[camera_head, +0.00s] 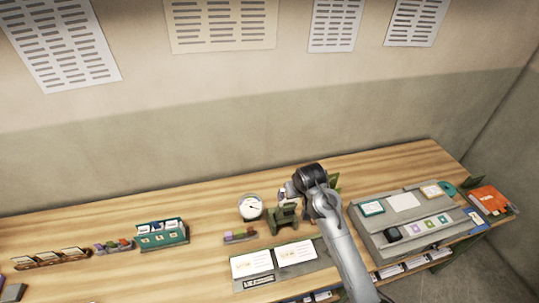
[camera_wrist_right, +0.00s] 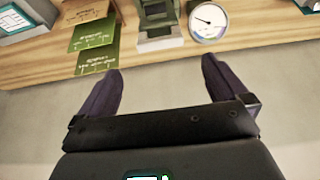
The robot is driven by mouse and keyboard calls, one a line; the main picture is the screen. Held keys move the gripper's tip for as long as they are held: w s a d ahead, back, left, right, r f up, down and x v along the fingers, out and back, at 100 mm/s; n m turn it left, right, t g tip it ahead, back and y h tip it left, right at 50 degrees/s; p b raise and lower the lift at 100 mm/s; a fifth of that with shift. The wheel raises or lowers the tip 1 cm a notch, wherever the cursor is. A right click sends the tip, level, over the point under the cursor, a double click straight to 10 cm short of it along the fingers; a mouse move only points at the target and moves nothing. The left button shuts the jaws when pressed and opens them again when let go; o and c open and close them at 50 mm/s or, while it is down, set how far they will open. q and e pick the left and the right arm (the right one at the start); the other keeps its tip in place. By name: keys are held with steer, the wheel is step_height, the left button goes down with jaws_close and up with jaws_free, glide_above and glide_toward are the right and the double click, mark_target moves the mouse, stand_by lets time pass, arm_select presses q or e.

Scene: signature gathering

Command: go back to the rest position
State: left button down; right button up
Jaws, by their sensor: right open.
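My right arm comes in from the bottom right in the head view and reaches over the table to the small green device, with its dark wrist (camera_head: 309,178) above the table. The fingertips are mostly hidden there. In the right wrist view, my right gripper (camera_wrist_right: 160,85) has its two dark fingers spread wide, with nothing between them. The green device (camera_head: 284,215) stands close by the wrist and also shows beyond the fingers in the right wrist view (camera_wrist_right: 158,18). My left gripper is not in view.
A round white dial (camera_head: 250,208) stands beside the green device. White cards (camera_head: 252,264) lie on a grey board in front. A grey sloped panel (camera_head: 375,238) is right of my arm. A teal card box (camera_head: 163,236) stands left. The table's back strip (camera_head: 405,160) is clear.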

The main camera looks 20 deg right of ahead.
steer(key=s+f+g+p, duration=0.3)
steer(key=s+f, duration=1)
steer(key=s, duration=0.2)
steer(key=s+a+n+g+p, duration=0.15)
steer(key=s+a, duration=0.25)
steer(key=s, duration=1)
steer(key=s+a+r+n+t+p, duration=0.1)
steer(key=s+a+r+n+p, duration=0.1)
steer(key=s+a+r, duration=0.45)
step_height(320, 180, up, 8)
steer(key=t+y, duration=0.1)
steer(key=t, duration=0.1)
steer(key=shift+s+d, duration=0.15)
steer(key=shift+d, duration=0.05)
steer(key=shift+r+n, duration=0.1)
steer(key=shift+n, duration=0.15)
steer(key=shift+s+d, duration=0.1)
